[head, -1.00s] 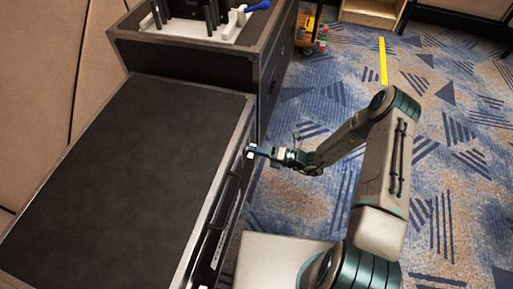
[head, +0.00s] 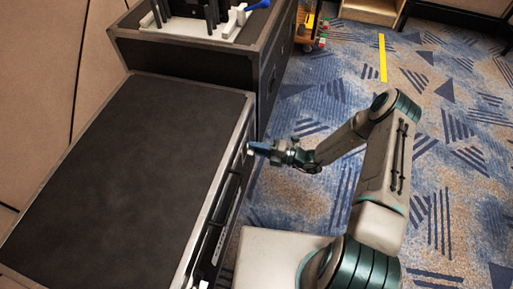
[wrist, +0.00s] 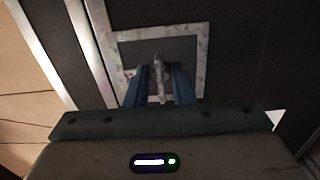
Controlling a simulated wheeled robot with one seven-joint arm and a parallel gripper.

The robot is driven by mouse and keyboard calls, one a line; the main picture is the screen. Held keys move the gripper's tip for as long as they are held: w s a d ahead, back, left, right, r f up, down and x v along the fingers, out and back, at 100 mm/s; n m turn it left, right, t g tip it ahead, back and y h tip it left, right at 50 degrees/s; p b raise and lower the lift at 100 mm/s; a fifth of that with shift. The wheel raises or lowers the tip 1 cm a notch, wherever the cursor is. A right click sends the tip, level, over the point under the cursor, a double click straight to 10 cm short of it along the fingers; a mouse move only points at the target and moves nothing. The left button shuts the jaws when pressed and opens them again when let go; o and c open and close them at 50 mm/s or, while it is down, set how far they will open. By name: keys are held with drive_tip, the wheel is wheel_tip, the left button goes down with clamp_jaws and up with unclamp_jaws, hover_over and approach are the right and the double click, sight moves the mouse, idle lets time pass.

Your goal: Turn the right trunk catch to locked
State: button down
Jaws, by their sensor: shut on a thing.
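The right trunk catch shows in the wrist view as a small pale grey tab (wrist: 159,66) standing in the middle of a dark recess with a light metal frame (wrist: 204,60). My gripper (wrist: 160,88) has its two blue fingers on either side of the tab and is shut on it. In the head view my gripper (head: 252,147) meets the front face of the black trunk (head: 120,160) near its far corner. The catch is hidden there behind the fingers. The tab looks about upright in the wrist picture; its locked or unlocked state cannot be told.
A second black case (head: 200,62) stands behind the trunk, with a white tray (head: 188,30) and a blue-handled tool (head: 258,5) on top. An orange cart (head: 309,25) stands farther back. Patterned carpet (head: 330,95) is open to the right.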

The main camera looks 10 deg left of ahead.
drive_tip(key=c, duration=1.6)
unclamp_jaws()
drive_tip(key=d, duration=0.4)
drive_tip(key=s+d+p, duration=0.1)
drive_tip(key=d, duration=0.4)
drive_tip(key=s+d, duration=0.1)
drive_tip(key=d, duration=0.3)
drive_tip(key=shift+d+p, duration=0.3)
drive_tip(key=shift+d, duration=0.1)
